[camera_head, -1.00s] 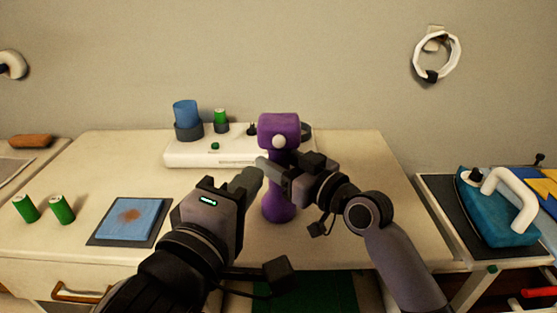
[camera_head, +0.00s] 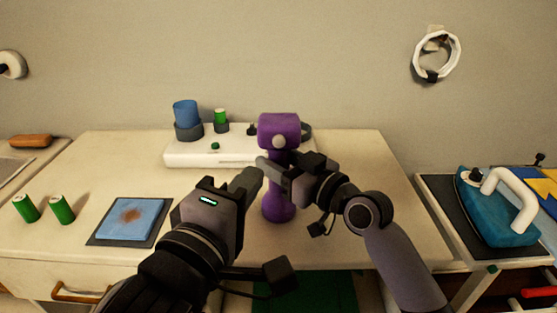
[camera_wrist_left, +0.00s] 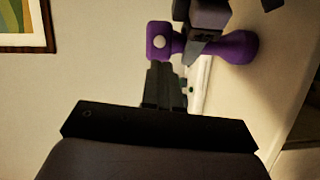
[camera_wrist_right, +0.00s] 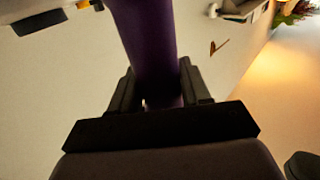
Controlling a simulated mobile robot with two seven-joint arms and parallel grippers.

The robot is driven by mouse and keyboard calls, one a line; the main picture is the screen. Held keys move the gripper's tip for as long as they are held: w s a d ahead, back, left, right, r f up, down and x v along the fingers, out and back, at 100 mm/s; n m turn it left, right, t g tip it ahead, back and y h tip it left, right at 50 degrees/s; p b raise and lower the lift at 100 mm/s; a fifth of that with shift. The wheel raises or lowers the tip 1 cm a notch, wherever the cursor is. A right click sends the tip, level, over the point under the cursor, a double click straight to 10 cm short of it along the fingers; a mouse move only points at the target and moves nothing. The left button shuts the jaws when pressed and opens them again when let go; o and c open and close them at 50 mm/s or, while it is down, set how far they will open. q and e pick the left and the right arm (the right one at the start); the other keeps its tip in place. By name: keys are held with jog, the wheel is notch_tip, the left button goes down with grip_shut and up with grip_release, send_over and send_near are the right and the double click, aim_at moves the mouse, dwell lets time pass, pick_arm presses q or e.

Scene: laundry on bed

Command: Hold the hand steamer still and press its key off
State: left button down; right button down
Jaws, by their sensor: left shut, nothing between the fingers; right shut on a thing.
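The purple hand steamer (camera_head: 278,208) stands upright on the table, its head at the top. A pale round key (camera_head: 279,142) is on the front of the head. The steamer lies sideways in the left wrist view (camera_wrist_left: 238,47), where its key (camera_wrist_left: 160,43) also shows. My right gripper (camera_head: 282,172) is shut around the steamer's handle; the purple handle (camera_wrist_right: 145,40) runs between its fingers in the right wrist view. My left gripper (camera_head: 253,175) is shut and empty, its tips just left of the handle and below the key. The tips look apart from the key.
A white station (camera_head: 215,154) with a blue cup (camera_head: 186,113) and a green cylinder stands behind. Two green cylinders (camera_head: 62,209) and a blue cloth (camera_head: 130,218) on a dark mat are at left. A teal iron (camera_head: 495,210) sits on the right-hand surface. The table right of my right arm is clear.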

aim_at(279, 142)
pick_arm(q)
jog(key=w+d+n+g+h, duration=0.2)
jog(key=w+d+n+h, duration=0.1)
jog(key=w+n+h, duration=0.4)
jog(key=shift+w+f+g+h, duration=0.25)
jog(key=shift+w+g+h, duration=0.1)
jog(key=shift+g+h, duration=0.05)
dwell(0.8)
jog(key=shift+w, duration=0.15)
dwell(1.9)
